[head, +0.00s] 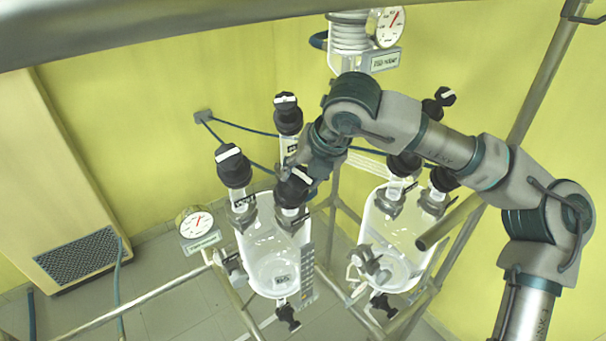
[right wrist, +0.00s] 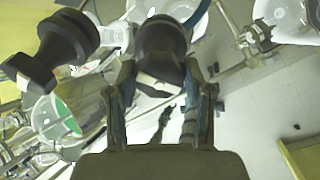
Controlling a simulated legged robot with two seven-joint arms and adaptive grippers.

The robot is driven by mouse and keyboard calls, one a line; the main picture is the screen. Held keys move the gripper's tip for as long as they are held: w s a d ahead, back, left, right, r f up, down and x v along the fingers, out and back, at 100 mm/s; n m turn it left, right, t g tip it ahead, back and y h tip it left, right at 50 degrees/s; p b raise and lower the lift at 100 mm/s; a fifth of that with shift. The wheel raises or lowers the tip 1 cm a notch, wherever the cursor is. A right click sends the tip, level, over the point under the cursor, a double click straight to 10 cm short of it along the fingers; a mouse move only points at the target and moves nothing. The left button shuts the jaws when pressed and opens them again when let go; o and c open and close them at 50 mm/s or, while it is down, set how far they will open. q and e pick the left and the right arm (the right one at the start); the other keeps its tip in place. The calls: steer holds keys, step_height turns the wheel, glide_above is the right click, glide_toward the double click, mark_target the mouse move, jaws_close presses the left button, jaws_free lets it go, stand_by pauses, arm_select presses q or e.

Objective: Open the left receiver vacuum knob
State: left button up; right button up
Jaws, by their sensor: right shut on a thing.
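The left receiver (head: 272,258) is a clear glass vessel at the centre left of the head view. Several black knobs with white stripes stand above it: one at the left (head: 233,166), one at the back (head: 288,114), and a front right knob (head: 293,188). My right gripper (head: 301,178) is at the front right knob and partly hides it. In the right wrist view this black knob (right wrist: 160,48) sits between the two fingers of my right gripper (right wrist: 164,88), which is shut on it. I cannot read which knob is labelled vacuum. My left gripper is not in view.
The right receiver (head: 398,245), with its own black knobs, stands beside the left one under my right arm. A gauge (head: 196,222) is at the left. Metal frame tubes cross in front. In the right wrist view another black knob (right wrist: 62,45) is close at the left.

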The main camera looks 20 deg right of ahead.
steer(key=shift+d+f, duration=0.1)
steer(key=shift+f, duration=0.25)
steer(key=shift+a, duration=0.2)
steer(key=shift+f, duration=0.1)
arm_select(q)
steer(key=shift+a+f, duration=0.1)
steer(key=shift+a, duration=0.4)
arm_select(e)
steer(key=shift+n, duration=0.3)
